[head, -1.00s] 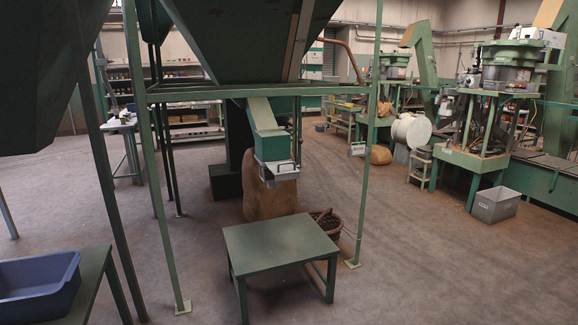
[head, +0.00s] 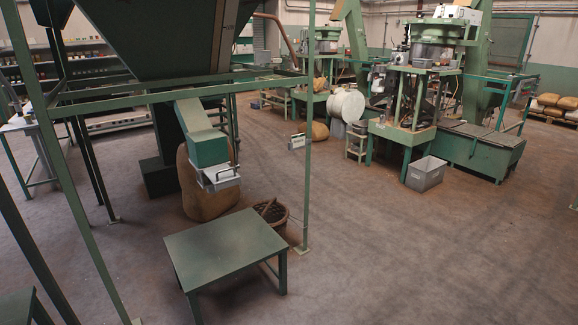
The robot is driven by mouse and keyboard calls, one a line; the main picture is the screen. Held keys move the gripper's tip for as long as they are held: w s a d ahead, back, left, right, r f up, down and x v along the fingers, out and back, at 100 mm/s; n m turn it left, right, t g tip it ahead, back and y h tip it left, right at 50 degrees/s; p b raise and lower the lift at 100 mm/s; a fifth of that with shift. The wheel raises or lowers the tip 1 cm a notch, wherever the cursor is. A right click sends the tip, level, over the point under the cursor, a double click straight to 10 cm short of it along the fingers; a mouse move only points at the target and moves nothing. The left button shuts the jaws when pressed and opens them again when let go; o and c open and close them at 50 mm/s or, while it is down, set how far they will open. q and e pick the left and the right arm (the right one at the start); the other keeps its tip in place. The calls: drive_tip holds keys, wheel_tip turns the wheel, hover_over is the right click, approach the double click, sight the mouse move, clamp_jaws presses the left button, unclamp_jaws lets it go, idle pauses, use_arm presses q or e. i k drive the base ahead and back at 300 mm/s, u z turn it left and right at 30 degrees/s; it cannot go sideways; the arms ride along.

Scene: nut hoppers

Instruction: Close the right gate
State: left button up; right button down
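A green hopper (head: 172,40) hangs in a green frame at the upper left. Its green chute (head: 203,138) slopes down toward me and ends in a light grey metal gate (head: 220,178) with a dark handle. From here I cannot tell how far the gate is open or shut. The gate is above and behind a low green table (head: 226,244). Neither of my grippers shows in the head view.
A brown sack (head: 196,190) and a wicker basket (head: 271,211) stand on the floor behind the table. A frame post (head: 307,150) stands right of the chute. A grey bin (head: 426,173) sits by green machines (head: 415,100).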

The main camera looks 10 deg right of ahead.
sight(222, 176)
drive_tip(key=z, duration=0.4)
drive_tip(key=i, duration=1.05)
drive_tip(key=u, duration=0.75)
drive_tip(key=i, duration=0.8)
drive_tip(key=u, duration=0.85)
